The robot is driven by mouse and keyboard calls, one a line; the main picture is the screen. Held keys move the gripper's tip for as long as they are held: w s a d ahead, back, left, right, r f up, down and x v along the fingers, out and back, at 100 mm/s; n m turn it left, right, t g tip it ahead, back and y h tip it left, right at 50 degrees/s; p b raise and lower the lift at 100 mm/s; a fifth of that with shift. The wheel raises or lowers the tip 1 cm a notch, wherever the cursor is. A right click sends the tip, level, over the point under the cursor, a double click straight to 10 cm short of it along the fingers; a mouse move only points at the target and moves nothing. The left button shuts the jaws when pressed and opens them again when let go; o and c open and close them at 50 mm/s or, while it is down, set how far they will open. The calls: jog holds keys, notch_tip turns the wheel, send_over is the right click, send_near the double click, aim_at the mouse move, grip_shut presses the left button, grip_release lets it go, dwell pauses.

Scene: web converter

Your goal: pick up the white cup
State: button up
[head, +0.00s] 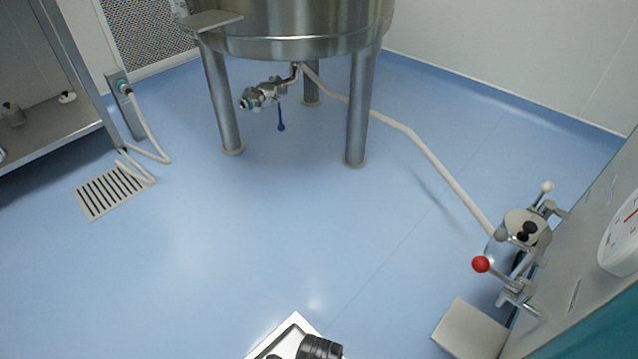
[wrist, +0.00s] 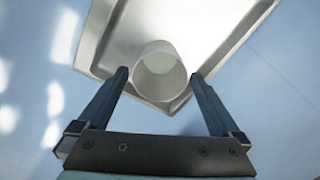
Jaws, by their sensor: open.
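The white cup (wrist: 158,78) shows in the wrist view, seen into its round open mouth. It sits at the narrow near end of a pale metal tray (wrist: 115,48). My gripper (wrist: 159,74) is open, with one dark finger on the left side of the cup and one on the right. The fingertips are about level with the cup's rim; I cannot tell how deep they reach. No contact is clear. In the head view the tray (head: 293,321) is cut off at the bottom edge, and I cannot make out the cup there.
A steel tank on legs (head: 358,110) stands at the back, with a valve (head: 265,93) below it. A hose (head: 437,165) runs to a machine with a red-knobbed lever (head: 481,264) at right. A floor drain (head: 113,192) and steel shelf (head: 55,130) are at left. Blue floor between is clear.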

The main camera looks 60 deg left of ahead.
notch_tip(320, 180, down, 2)
jog(key=shift+f+b, duration=0.15)
jog(key=shift+b, duration=0.35)
jog(key=c, duration=1.2)
jog(key=shift+o, duration=0.2)
notch_tip(320, 180, up, 10)
jog(key=p, duration=0.8)
jog(key=w+d+r+n+p, duration=0.55)
jog(key=w+d+r, duration=0.4)
jog(key=r, duration=0.35)
jog(key=w+d+r+n+p, duration=0.55)
jog(key=w+d+r, duration=0.4)
jog(key=r, duration=0.45)
jog(key=s+r+p, duration=0.3)
jog(key=r+p, duration=1.4)
jog(key=p, duration=0.2)
jog(key=s+a+r+p, duration=0.1)
jog(key=s+r+p, duration=0.2)
jog(key=r+p, duration=1.3)
jog(key=p, duration=0.3)
jog(key=shift+s+r+m, duration=0.3)
jog(key=shift+r+m, duration=0.05)
jog(key=shift+m, duration=0.05)
